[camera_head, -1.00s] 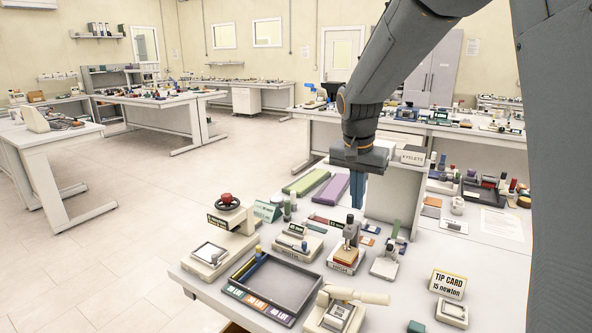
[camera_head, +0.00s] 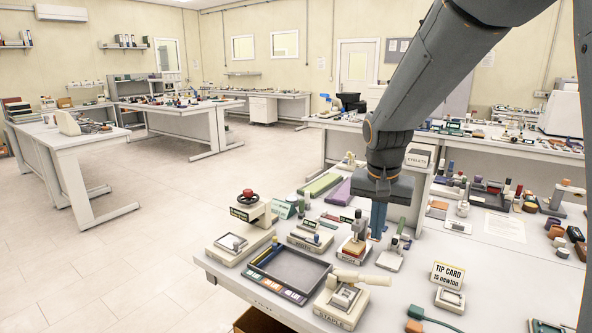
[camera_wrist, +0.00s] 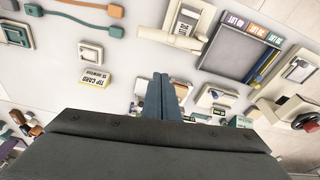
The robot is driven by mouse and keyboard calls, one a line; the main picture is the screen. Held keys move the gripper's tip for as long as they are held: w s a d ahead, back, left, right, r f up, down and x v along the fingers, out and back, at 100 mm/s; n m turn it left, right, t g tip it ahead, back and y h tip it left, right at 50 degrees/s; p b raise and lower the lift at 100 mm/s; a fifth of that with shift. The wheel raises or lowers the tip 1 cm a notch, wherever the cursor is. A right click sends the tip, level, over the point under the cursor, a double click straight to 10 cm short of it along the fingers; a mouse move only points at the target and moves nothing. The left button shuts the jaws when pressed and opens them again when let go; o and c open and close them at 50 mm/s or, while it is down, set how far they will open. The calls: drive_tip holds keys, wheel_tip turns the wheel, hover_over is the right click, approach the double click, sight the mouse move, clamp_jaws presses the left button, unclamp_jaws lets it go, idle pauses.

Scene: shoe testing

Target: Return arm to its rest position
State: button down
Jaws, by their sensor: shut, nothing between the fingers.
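My gripper (camera_head: 379,218) hangs from my arm above the near workbench (camera_head: 420,290), with its blue fingers pointing down. The fingers are together and hold nothing. In the head view they overlap the area just right of a small press with a red and tan block (camera_head: 352,244). In the wrist view the blue fingers (camera_wrist: 163,80) show side by side, over the white bench top. The rest position itself is not marked in these views.
A dark tray (camera_head: 290,272), a stapling device (camera_head: 340,303), a device with a red-topped wheel (camera_head: 247,212) and a TIP CARD sign (camera_head: 448,274) stand on the bench. An EYELETS box (camera_head: 417,157) is behind my gripper. Open floor (camera_head: 120,260) lies to the left.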

drive_tip(key=s+f+n, duration=0.3)
drive_tip(key=s+f, duration=0.1)
drive_tip(key=s, duration=0.4)
drive_tip(key=s+f+n, duration=0.2)
drive_tip(key=s+f, duration=0.1)
drive_tip(key=s, duration=0.6)
drive_tip(key=shift+y, duration=0.4)
drive_tip(key=f+b, duration=0.5)
drive_tip(key=f, duration=0.1)
drive_tip(key=shift+s+f, duration=0.1)
drive_tip(key=shift+s, duration=0.1)
drive_tip(key=shift+s+d+f+g, duration=0.1)
drive_tip(key=shift+d+g, duration=0.05)
drive_tip(key=shift+g, duration=0.15)
